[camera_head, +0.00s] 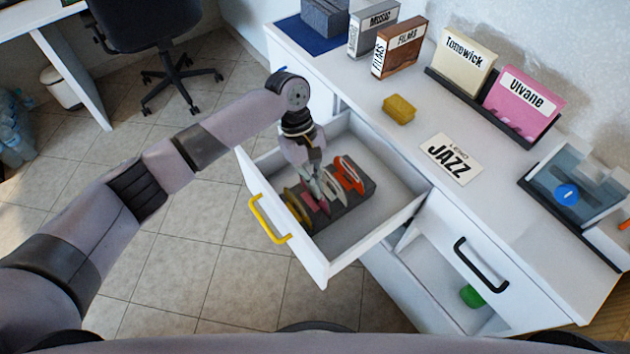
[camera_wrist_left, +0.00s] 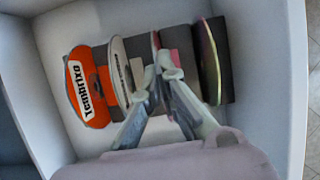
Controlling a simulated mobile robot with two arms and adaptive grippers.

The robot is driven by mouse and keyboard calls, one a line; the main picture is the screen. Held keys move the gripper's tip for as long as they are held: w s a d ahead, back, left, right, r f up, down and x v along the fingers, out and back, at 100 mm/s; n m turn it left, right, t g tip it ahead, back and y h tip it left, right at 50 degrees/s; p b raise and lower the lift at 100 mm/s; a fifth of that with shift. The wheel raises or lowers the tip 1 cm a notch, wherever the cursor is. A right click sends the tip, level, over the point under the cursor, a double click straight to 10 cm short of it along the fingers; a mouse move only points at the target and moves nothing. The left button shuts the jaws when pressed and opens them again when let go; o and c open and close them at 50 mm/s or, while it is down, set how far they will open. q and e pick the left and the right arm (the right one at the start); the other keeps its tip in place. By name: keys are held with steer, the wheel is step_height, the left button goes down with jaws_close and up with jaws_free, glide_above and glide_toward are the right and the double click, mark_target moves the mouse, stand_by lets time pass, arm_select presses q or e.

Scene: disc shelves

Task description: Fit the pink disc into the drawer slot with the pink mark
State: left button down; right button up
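The open drawer (camera_head: 352,250) with a yellow handle (camera_head: 262,222) holds a dark slotted rack (camera_head: 345,212). The pink disc (camera_wrist_left: 155,42) shows as a thin upright edge in the rack in the left wrist view, between a white disc (camera_wrist_left: 120,68) and a yellow-rimmed disc (camera_wrist_left: 210,60). My left gripper (camera_wrist_left: 161,76) reaches down into the drawer; its fingertips close in on either side of the pink disc. It also shows in the head view (camera_head: 314,188). My right gripper is out of view.
An orange-red disc (camera_head: 349,174) stands in the rack past the white one. The drawer walls surround the gripper closely. On the cabinet top are a yellow block (camera_head: 399,109), a JAZZ sign (camera_head: 451,158) and a pink Ulvane case (camera_head: 522,103). A lower drawer holds a green object (camera_head: 471,296).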

arm_select(q)
steer(key=c, duration=1.8)
jaws_free()
steer(key=shift+f, duration=0.1)
steer(key=v, duration=1.2)
steer(key=shift+r, duration=0.2)
steer(key=shift+s, duration=0.1)
